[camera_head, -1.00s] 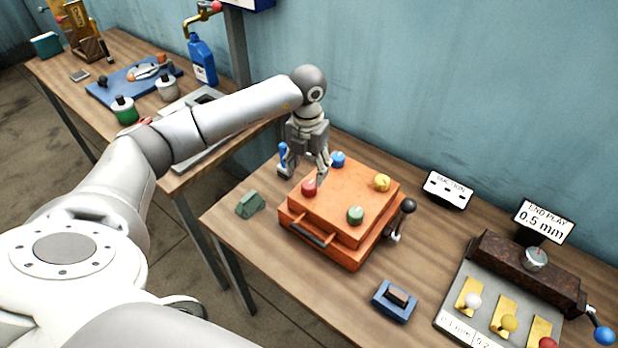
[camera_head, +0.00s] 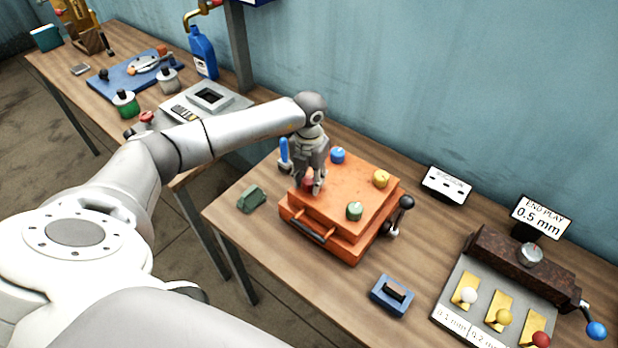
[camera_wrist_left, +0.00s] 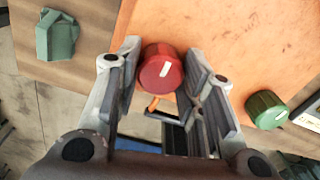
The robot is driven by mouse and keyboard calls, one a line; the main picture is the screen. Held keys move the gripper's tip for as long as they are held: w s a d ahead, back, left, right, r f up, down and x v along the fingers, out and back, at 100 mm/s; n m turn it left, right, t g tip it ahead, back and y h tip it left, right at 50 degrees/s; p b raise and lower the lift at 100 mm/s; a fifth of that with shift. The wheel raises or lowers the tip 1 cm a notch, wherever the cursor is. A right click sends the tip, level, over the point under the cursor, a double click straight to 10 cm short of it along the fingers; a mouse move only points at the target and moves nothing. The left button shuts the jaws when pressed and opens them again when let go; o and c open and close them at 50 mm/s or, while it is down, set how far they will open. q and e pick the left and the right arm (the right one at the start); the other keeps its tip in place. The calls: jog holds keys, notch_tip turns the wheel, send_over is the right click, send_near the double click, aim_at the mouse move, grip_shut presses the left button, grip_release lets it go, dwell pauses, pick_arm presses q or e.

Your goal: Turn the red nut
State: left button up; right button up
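The red nut (camera_wrist_left: 160,67) is a round knob with a white mark on top, at the near left corner of the orange case (camera_head: 345,205). In the head view only a little of it shows under my left gripper (camera_head: 308,189). The left wrist view shows the two fingers of that gripper (camera_wrist_left: 160,62) on either side of the red nut, with little room between; I see no clear grip. A blue nut (camera_head: 338,155), a yellow nut (camera_head: 381,178) and a green nut (camera_head: 355,211) sit on the same lid. My right gripper is out of view.
A black-knobbed lever (camera_head: 406,203) stands at the case's right side. A green block (camera_head: 251,198) lies left of it, a blue block (camera_head: 392,295) in front. A blue-handled tool (camera_head: 284,152) stands close behind the gripper. A gauge fixture (camera_head: 525,270) is at the right.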

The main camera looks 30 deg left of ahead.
pick_arm(q)
jog(key=shift+c, duration=0.9)
